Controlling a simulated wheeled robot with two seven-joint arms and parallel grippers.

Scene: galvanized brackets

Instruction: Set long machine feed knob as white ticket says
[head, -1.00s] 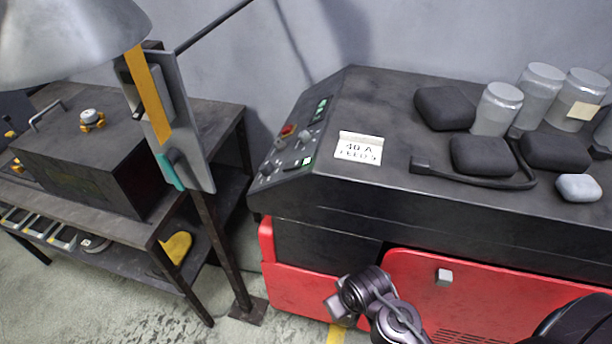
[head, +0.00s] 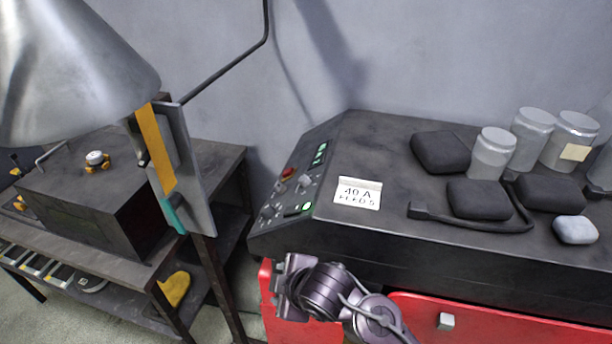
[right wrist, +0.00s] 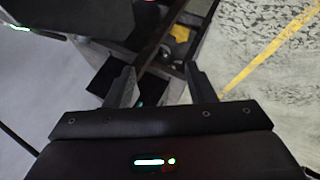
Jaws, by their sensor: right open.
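The long black machine (head: 400,140) with a red lower body stands at the right in the head view. A white ticket (head: 357,192) on its top reads "40 A" with a second line that looks like "FEED 5" or "FEEDS". Its sloped control panel (head: 292,190) at the left end carries several small dark knobs, a red button (head: 288,173) and green displays; the knob labels are too small to read. My right gripper (head: 284,285) is just in front of and below the panel, touching no knob. In the right wrist view its two fingers (right wrist: 162,88) are apart and empty. My left gripper is not seen.
Black pads (head: 480,198), grey jars (head: 492,153) and a pale block (head: 575,230) sit on the machine's top. A bench with a dark box (head: 95,205) stands left. A grey lamp shade (head: 75,70) and an upright plate (head: 187,165) stand near the panel.

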